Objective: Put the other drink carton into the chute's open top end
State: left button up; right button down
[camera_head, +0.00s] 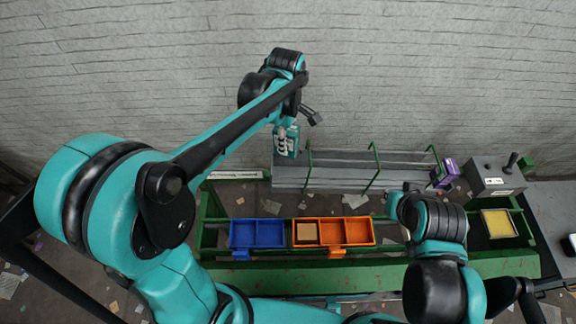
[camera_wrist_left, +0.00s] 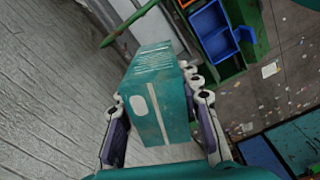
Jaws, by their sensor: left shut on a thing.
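A teal drink carton (camera_head: 291,143) is held by my left gripper (camera_head: 283,137) in front of the back wall, near the left end of a long grey channel (camera_head: 325,180) with green hoops. In the left wrist view the same carton (camera_wrist_left: 158,95) sits tilted between the two fingers of the gripper (camera_wrist_left: 158,100), which are shut on it. I cannot tell for sure whether the grey channel is the chute or the belt. A purple carton (camera_head: 445,172) stands at the channel's right end. My right arm is at the lower right; its fingers cannot be made out.
A green bench carries a blue bin (camera_head: 257,222) and an orange bin (camera_head: 361,221); a tan block (camera_head: 306,233) lies in the orange bin. A yellow-lined tray (camera_head: 498,223) and a grey control box (camera_head: 492,181) with a lever stand at the right. Scraps litter the floor.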

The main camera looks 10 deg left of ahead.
pick_arm(q)
notch_tip(320, 180, down, 15)
jog(key=shift+w+r+b, duration=0.1)
jog(key=shift+r+b, duration=0.05)
jog(key=shift+b, duration=0.85)
jog(key=o, duration=0.4)
jog(key=shift+f, duration=0.2)
jog(key=shift+c, duration=0.2)
jog(key=shift+o, duration=0.5)
jog(key=shift+r, duration=0.15)
